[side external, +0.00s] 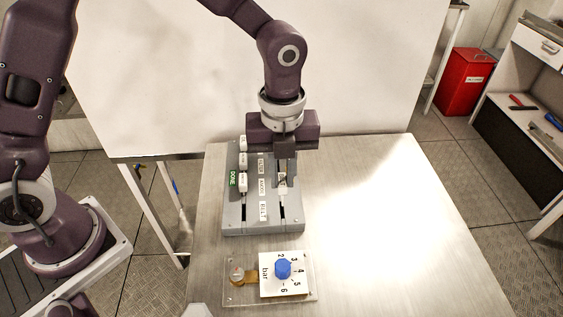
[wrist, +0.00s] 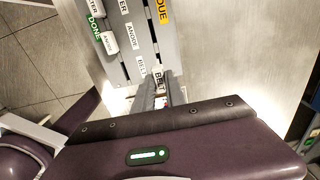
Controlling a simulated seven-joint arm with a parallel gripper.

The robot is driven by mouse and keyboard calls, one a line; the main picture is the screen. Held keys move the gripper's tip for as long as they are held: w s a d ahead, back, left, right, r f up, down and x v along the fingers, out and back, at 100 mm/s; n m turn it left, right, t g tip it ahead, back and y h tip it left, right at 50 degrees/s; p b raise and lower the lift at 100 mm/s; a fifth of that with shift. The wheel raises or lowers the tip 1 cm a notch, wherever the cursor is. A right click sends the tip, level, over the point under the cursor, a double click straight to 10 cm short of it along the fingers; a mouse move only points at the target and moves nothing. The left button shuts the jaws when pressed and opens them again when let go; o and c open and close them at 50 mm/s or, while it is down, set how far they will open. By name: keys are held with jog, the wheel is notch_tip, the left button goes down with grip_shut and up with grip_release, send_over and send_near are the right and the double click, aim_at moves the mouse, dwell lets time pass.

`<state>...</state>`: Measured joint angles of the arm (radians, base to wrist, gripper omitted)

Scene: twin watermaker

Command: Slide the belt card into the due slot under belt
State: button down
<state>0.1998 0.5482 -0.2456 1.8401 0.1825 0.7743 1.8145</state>
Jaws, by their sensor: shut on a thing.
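A grey card board (side external: 233,215) lies on the table with a column of printed labels. The belt label (side external: 263,211) is the lowest, with a dark slot on each side; the right slot (side external: 284,213) looks empty. My gripper (side external: 284,172) points down over the board's right column. It is shut on the white belt card (wrist: 158,77), whose lettering partly shows between the fingertips in the wrist view. The card is above the belt row in the side view; whether it touches the board I cannot tell. The yellow due label (wrist: 162,12) shows in the wrist view.
White cards (side external: 243,183) stand in the left column, beside the green done label (side external: 232,179). A gauge plate with a blue knob (side external: 283,268) lies in front of the board. The table's right side (side external: 390,230) is clear. A white panel (side external: 180,80) rises behind.

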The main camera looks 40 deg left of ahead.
aim_at(282, 195)
jog(key=shift+f, duration=1.3)
jog(key=shift+f, duration=1.9)
jog(key=c, duration=1.3)
grip_release()
jog(key=shift+r, duration=0.1)
notch_tip(282, 195, up, 7)
